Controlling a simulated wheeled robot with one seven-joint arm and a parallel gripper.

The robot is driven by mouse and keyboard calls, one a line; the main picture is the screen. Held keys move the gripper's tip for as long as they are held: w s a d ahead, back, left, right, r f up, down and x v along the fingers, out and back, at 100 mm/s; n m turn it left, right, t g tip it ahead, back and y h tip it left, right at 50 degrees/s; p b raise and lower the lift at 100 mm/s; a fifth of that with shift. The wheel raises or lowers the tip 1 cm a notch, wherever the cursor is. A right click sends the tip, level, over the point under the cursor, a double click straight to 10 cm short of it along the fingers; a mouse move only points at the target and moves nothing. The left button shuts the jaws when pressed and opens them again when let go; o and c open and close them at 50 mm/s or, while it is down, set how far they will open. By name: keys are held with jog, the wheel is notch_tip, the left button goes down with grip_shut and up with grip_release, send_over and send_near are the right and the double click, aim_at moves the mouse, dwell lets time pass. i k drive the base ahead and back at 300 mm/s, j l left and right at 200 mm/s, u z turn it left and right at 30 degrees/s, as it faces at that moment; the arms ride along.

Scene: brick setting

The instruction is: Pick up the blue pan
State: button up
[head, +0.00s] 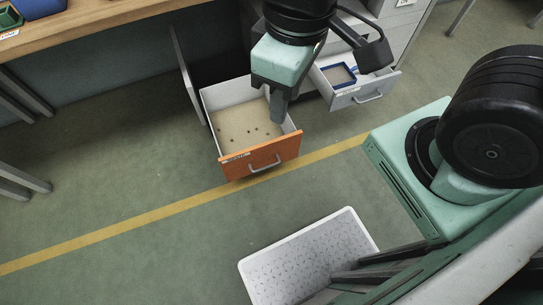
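I cannot pick out a blue pan for certain. A small square blue-rimmed item (341,75) with a tan middle lies in the open light-grey drawer (360,97); it may be the pan. A dark blue object (38,7) sits on the wooden tabletop at the top left, cut by the frame edge. My gripper (278,108) points down over the right side of the open orange-fronted drawer (258,158), left of the grey drawer and apart from the blue-rimmed item. Its fingers overlap from this angle, so its opening is unclear. No held object shows.
The orange-fronted drawer has a tan floor with several small dark spots. A white tray-like surface (262,262) with a faint pattern is at the bottom. Table legs (22,180) stand at the left. Green floor (110,185) with a yellow line is clear.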

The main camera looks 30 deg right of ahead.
aim_at(339, 76)
jog(key=z, duration=1.05)
jog(key=j+u, duration=0.1)
jog(key=u, duration=0.8)
jog(key=z, duration=0.95)
jog(key=i+l+u, duration=0.35)
jog(key=l, duration=0.2)
jog(key=i+l+u, duration=0.4)
jog(key=l, duration=0.3)
jog(key=i+l+u, duration=0.15)
jog(key=l, duration=0.2)
